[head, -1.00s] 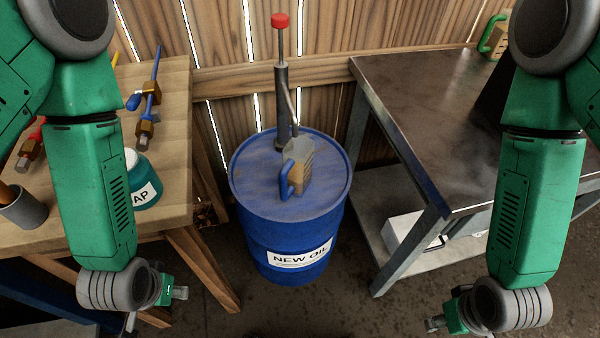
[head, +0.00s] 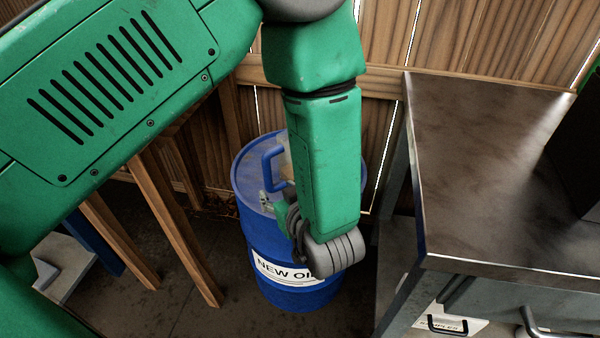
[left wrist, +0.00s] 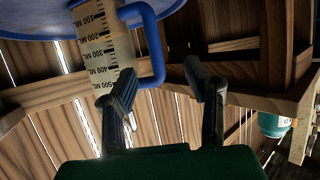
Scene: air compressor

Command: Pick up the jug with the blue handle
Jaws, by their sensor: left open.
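The jug (head: 286,165) with the blue handle (head: 268,170) stands on the blue oil drum; my left arm hides much of it in the head view. In the left wrist view, the scene looks upside down, and the jug (left wrist: 102,45) shows its measuring scale, with the blue handle (left wrist: 156,48) on its right. My left gripper (head: 268,204) is close to the handle, on the near side. In the left wrist view, its open fingers (left wrist: 160,80) stand on either side of the handle's lower end in the picture, with nothing gripped. My right gripper is out of view.
The blue drum (head: 258,232) bears a "NEW OIL" label. A metal table (head: 465,170) stands at the right, and wooden table legs (head: 172,222) are at the left. A plank wall closes off the back. A teal container (left wrist: 272,124) shows in the left wrist view.

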